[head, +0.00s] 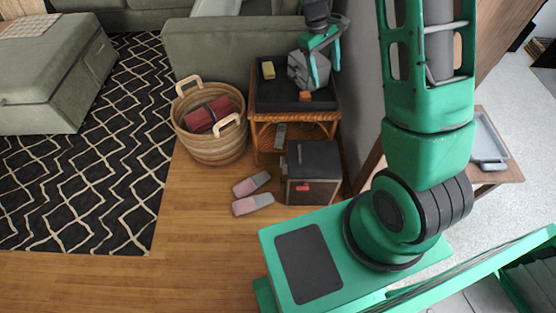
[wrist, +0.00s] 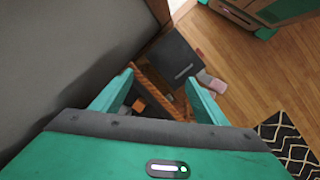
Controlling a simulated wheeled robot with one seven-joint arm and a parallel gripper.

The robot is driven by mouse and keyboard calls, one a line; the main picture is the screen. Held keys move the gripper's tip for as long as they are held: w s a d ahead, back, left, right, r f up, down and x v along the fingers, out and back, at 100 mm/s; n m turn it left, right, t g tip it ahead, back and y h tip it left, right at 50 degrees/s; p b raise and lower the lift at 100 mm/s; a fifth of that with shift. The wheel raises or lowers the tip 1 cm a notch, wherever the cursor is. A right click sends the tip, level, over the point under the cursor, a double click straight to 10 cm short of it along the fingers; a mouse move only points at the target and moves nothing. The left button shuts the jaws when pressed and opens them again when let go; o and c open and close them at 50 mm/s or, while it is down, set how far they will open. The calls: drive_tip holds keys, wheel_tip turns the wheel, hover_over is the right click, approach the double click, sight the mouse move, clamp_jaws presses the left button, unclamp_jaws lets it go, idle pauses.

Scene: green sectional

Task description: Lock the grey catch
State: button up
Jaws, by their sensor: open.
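A dark grey box (head: 318,160) stands on the floor beside the rattan side table, with a red piece (head: 303,187) on its front. In the wrist view the box (wrist: 172,55) lies beyond my fingers, with a light grey bar (wrist: 184,72) on its dark face. I cannot tell whether this bar is the grey catch, or whether it is locked. My gripper (head: 325,77) is open above the side table, up and behind the box. In the wrist view my gripper (wrist: 158,78) has its fingers spread and touches nothing visible.
The rattan table (head: 262,117) has a dark top with a yellow block (head: 268,70) and an orange block (head: 305,96). A faceted grey shape (head: 299,70) is beside my gripper. A wicker basket (head: 205,150) and pink slippers (head: 252,183) are nearby. A grey wall (head: 362,85) stands close right.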

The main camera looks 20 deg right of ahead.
drive_tip(key=w+a+f+n, duration=0.2)
drive_tip(key=w+a+f, duration=0.2)
drive_tip(key=f, duration=0.5)
drive_tip(key=w+a+f+n, duration=0.3)
drive_tip(key=w+a+f, duration=0.1)
drive_tip(key=f, duration=0.5)
drive_tip(key=n+h, duration=0.2)
drive_tip(key=n, duration=0.3)
approach(282, 161)
drive_tip(key=x, duration=0.7)
drive_tip(key=shift+w+d+f, duration=0.1)
drive_tip(key=shift+w+f, duration=0.05)
drive_tip(key=shift+f, duration=0.1)
